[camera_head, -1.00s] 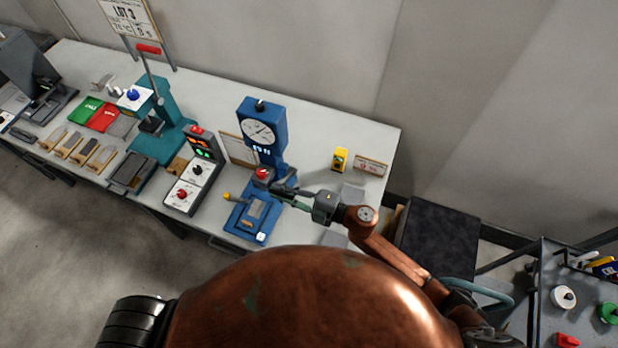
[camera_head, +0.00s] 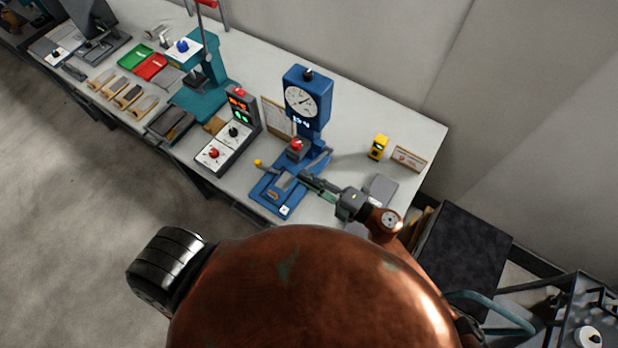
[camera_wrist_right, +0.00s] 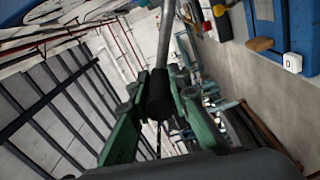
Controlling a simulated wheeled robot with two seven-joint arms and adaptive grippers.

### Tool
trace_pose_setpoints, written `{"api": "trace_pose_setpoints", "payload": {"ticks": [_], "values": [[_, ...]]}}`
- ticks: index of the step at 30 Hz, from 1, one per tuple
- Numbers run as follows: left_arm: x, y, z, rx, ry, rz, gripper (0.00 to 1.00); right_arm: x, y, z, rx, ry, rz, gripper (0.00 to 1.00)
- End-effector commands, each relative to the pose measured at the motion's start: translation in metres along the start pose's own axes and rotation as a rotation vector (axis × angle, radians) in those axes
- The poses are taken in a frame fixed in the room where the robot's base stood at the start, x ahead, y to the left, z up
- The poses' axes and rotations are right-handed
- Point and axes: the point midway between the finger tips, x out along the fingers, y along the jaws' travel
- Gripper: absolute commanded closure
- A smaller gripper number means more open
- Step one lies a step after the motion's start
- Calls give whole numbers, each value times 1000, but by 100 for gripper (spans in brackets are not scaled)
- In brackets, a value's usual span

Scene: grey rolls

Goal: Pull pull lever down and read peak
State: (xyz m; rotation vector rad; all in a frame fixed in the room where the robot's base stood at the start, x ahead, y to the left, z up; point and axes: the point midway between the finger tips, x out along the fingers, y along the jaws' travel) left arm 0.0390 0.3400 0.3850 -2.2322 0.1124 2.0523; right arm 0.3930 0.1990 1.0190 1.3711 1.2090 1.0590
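The blue tester (camera_head: 308,112) stands on the bench with a round white dial (camera_head: 302,98) and a small lit readout (camera_head: 301,121) too small to read surely. A red clamp-like part (camera_head: 296,148) sits below its head, above a blue base (camera_head: 275,197). My right gripper (camera_head: 308,180) is at the right side of this base. In the right wrist view its green fingers (camera_wrist_right: 160,100) flank the dark grip of the pull lever (camera_wrist_right: 160,95), whose grey rod runs upward in the picture; they appear shut on it. My left gripper is out of view.
Left of the tester stand a control box (camera_head: 228,135) with lit readouts and a teal press (camera_head: 205,75). A yellow device (camera_head: 378,147) and a small sign (camera_head: 408,158) stand to the right. A dark cabinet-like block (camera_head: 465,235) stands beyond the bench's right end.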

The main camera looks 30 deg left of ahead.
Motion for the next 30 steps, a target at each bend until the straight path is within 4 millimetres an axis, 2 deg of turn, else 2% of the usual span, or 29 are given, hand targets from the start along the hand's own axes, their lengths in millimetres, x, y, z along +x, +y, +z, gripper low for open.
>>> {"api": "trace_pose_setpoints", "payload": {"ticks": [1, 7, 17, 23, 30], "values": [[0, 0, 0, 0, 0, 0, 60, -1, -6, -1, 1, 1, -9, 80], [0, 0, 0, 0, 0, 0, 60, -1, -5, -1, 2, 1, -7, 66], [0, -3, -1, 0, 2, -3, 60, -4, -3, 0, 3, -1, -4, 66], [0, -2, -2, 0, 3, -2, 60, -31, -4, 0, 3, -1, -6, 66], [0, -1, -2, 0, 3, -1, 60, -82, -4, 0, 4, -2, -6, 66]]}}
